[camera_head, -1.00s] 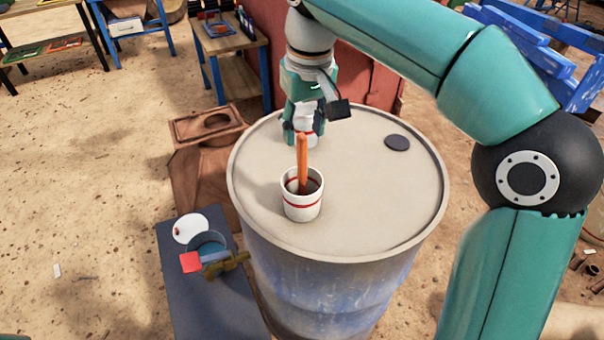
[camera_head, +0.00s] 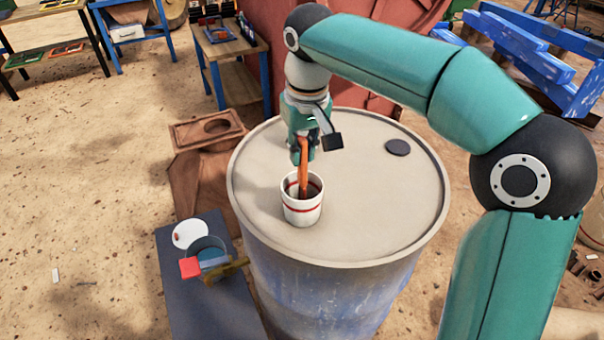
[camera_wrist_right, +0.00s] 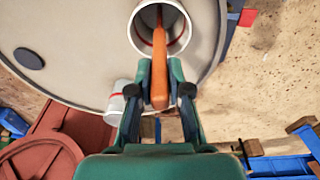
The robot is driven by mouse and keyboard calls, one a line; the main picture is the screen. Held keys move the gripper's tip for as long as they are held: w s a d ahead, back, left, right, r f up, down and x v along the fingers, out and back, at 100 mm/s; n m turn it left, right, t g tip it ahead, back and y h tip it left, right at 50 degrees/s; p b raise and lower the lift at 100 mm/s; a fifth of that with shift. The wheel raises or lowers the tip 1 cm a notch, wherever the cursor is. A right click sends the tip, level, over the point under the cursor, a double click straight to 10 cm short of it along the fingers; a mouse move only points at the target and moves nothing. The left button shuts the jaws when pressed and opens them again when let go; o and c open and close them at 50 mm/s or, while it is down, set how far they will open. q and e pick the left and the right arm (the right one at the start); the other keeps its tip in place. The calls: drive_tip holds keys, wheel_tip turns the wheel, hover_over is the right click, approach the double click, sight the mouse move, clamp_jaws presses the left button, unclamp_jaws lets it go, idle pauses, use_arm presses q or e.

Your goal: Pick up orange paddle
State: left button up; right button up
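The orange paddle (camera_head: 304,172) stands upright, slightly tilted, in a white cup with red bands (camera_head: 302,208) on top of a drum. My right gripper (camera_head: 303,155) is just behind the paddle's upper end in the head view. In the right wrist view, the paddle (camera_wrist_right: 159,75) lies between the two green fingers (camera_wrist_right: 160,72), with narrow gaps seeming to show on both sides. The fingers look open around it. The paddle's lower end is hidden inside the cup (camera_wrist_right: 178,40). My left gripper is not in view.
The drum top (camera_head: 385,205) is mostly clear, with a dark round cap (camera_head: 398,147). A second white cup (camera_wrist_right: 117,100) shows beside the fingers in the wrist view. A dark bench (camera_head: 190,290) with a blue container and a red block (camera_head: 190,267) stands left of the drum.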

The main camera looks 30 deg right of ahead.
clamp_jaws()
drive_tip(key=shift+r, duration=0.1)
drive_tip(key=shift+r, duration=0.45)
wheel_tip(320, 180, up, 19)
drive_tip(key=p, duration=0.8)
drive_tip(key=shift+f, duration=0.1)
